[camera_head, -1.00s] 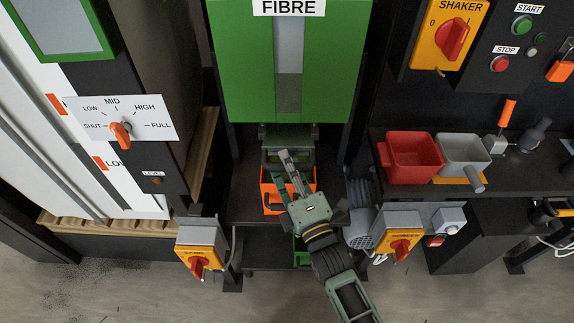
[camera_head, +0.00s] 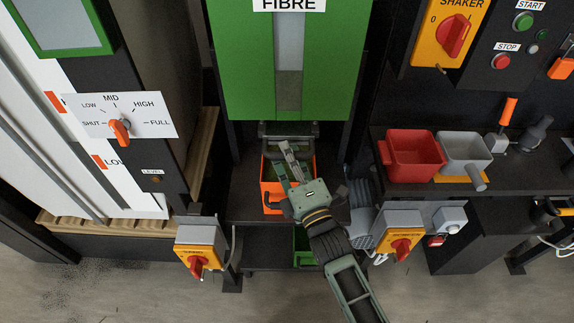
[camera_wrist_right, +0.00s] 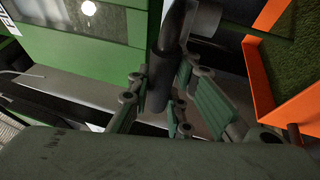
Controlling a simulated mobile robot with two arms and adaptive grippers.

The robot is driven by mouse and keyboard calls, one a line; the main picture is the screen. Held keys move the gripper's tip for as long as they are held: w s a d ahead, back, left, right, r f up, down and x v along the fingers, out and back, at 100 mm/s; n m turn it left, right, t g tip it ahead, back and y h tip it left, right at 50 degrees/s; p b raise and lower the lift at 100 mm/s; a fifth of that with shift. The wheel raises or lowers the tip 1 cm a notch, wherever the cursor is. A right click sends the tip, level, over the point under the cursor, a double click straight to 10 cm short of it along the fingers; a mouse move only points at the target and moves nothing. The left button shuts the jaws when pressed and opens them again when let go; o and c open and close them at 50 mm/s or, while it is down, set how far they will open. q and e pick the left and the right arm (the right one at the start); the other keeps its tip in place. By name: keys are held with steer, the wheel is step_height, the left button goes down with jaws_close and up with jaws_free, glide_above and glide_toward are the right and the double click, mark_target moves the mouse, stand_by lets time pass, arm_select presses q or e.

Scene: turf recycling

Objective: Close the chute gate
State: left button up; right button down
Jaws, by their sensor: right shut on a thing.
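The chute gate (camera_head: 288,129) shows as a dark frame at the foot of the green FIBRE hopper (camera_head: 246,62), above the orange bin. My right gripper (camera_head: 284,158) reaches up to it from below in the head view. In the right wrist view its green-grey fingers (camera_wrist_right: 177,100) are shut on a dark round gate handle (camera_wrist_right: 160,75). The fingers hide part of the handle. How far the gate plate is in cannot be read exactly. My left gripper is not in view.
The orange bin (camera_head: 266,187) stands under the hopper, with green material inside. Yellow switch boxes with red knobs stand left (camera_head: 199,256) and right (camera_head: 400,242) of my forearm. A red container (camera_head: 411,160) and a grey one (camera_head: 464,150) stand on the right shelf.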

steer(key=shift+w, duration=0.6)
steer(key=c, duration=1.6)
jaws_free()
steer(key=shift+s, duration=0.1)
steer(key=v, duration=1.2)
